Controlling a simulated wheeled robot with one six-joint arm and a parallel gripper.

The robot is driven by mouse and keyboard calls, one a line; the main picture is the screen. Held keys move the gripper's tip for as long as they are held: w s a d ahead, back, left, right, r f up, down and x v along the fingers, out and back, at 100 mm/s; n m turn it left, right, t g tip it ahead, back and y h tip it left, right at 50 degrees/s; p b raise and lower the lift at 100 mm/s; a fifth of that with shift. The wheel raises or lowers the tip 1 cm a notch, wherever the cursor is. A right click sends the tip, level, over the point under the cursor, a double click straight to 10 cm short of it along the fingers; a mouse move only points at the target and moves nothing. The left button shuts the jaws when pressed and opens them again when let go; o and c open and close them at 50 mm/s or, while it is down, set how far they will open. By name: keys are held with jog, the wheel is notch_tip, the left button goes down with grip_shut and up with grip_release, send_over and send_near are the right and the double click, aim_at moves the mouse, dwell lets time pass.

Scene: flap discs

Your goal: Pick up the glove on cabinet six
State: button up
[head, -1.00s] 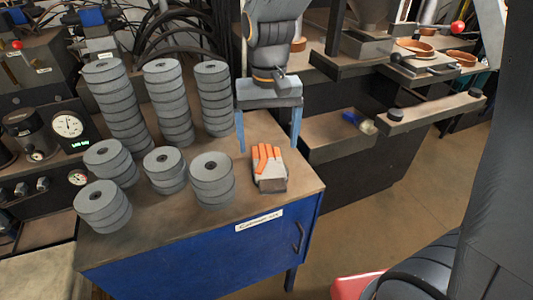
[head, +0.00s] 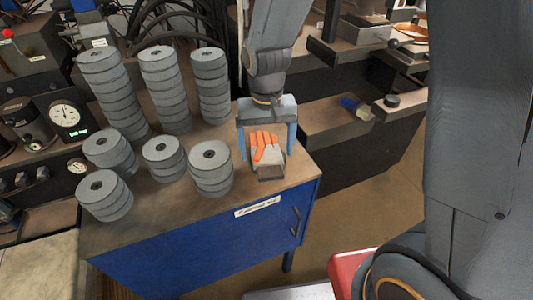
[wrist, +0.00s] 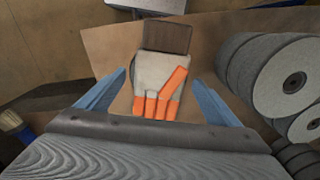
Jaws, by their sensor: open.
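The glove (head: 268,158) is grey-white with orange fingers and a brown cuff. It lies on the brown top of the blue cabinet (head: 200,250), near its right edge. My gripper (head: 267,155) is open and comes down over the glove, with one blue finger on each side of it in the head view. In the wrist view, the glove (wrist: 160,80) lies between and beyond the two blue fingers of my gripper (wrist: 158,85), its orange fingers nearest my palm. I cannot tell whether the fingertips touch the cabinet top.
Several stacks of grey flap discs (head: 211,168) stand to the left of the glove; they also show close on the right in the wrist view (wrist: 270,75). A dark workbench (head: 340,150) stands behind to the right. The cabinet's front strip is clear.

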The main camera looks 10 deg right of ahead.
jog(key=c, duration=1.1)
jog(key=shift+r, duration=0.15)
